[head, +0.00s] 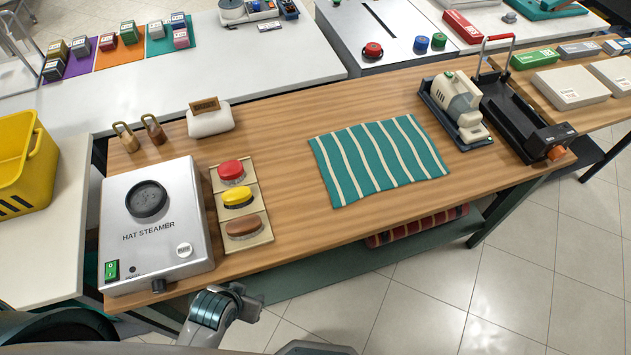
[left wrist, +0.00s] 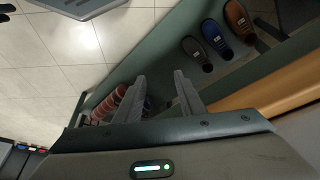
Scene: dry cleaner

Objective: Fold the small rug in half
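The small rug (head: 380,158) is teal with cream stripes. It lies flat and spread out on the wooden table (head: 290,130), right of the brushes. My left gripper (head: 243,302) is low at the bottom of the head view, in front of the table's near edge and well away from the rug. In the left wrist view my left gripper (left wrist: 158,88) has its two fingers apart with nothing between them. The rug does not show in the left wrist view. My right gripper is not in view.
A hat steamer (head: 157,228) and a brush tray (head: 261,237) stand left of the rug. A handheld machine (head: 458,100) stands right of it. Bare wood surrounds the rug. Below, the shelf holds a red striped roll (head: 415,226) and shoes (left wrist: 216,38).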

